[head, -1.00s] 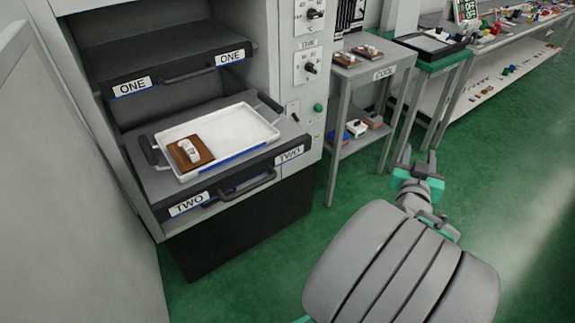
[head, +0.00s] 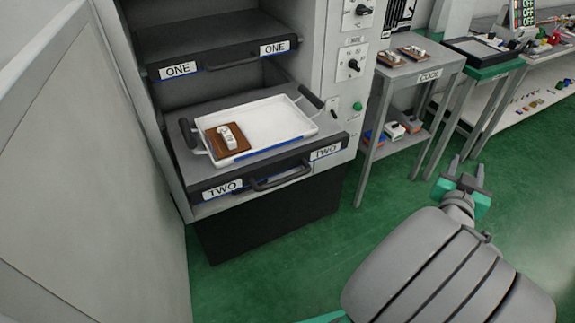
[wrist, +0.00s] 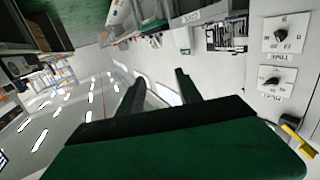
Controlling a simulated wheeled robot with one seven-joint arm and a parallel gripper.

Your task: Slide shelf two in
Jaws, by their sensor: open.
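Shelf two (head: 165,178) is a dark shelf with two "TWO" labels and a dark front handle (head: 282,177), sticking out of the grey cabinet. On it lies a white tray (head: 277,122) with dark end handles, holding a brown block with a white piece (head: 228,139). Shelf one (head: 215,60) is above it, set further back. My gripper (head: 467,168) is open and empty, to the right of the shelf and apart from it, over the green floor. In the wrist view its two fingers (wrist: 160,92) are spread with nothing between them.
A grey panel (head: 80,180) stands at the left of the cabinet. A control panel with knobs (head: 352,63) is on the cabinet's right. A grey "COOL" cart (head: 430,72) and a green-topped table (head: 487,52) stand further right. The green floor before the shelf is clear.

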